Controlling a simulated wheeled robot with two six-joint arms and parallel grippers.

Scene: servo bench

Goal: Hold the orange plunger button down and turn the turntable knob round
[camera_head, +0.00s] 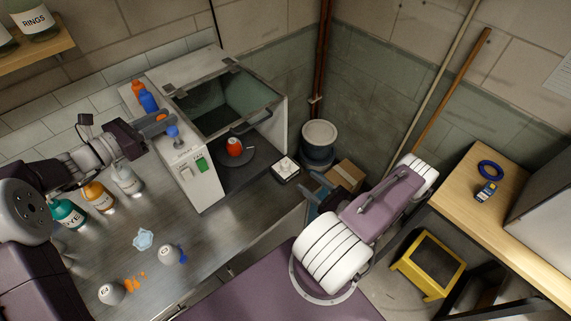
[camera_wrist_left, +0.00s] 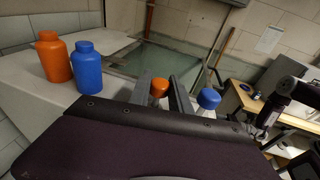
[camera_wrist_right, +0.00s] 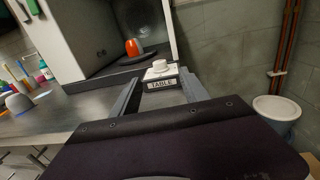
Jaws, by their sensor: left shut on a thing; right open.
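The orange plunger button (camera_wrist_left: 159,88) stands between the fingers of my left gripper (camera_wrist_left: 162,98) in the left wrist view. My left gripper is shut on it; in the head view the gripper (camera_head: 157,128) is at the top of the white cabinet. How far the button is pressed is hard to tell. The white turntable knob (camera_head: 285,167) sits on a small base on the bench; in the right wrist view the knob (camera_wrist_right: 160,66) is above a TABLE label. My right gripper (camera_wrist_right: 158,98) is open and empty, its fingers pointing at the knob, apart from it.
A blue plunger button (camera_wrist_left: 208,98) stands close beside the orange one. Orange (camera_wrist_left: 53,58) and blue (camera_wrist_left: 88,68) bottles stand on the cabinet. Inside the open cabinet (camera_head: 205,190), an orange-red cup (camera_head: 234,146) stands on the dark turntable (camera_head: 236,160). Several bottles stand on the bench at left.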

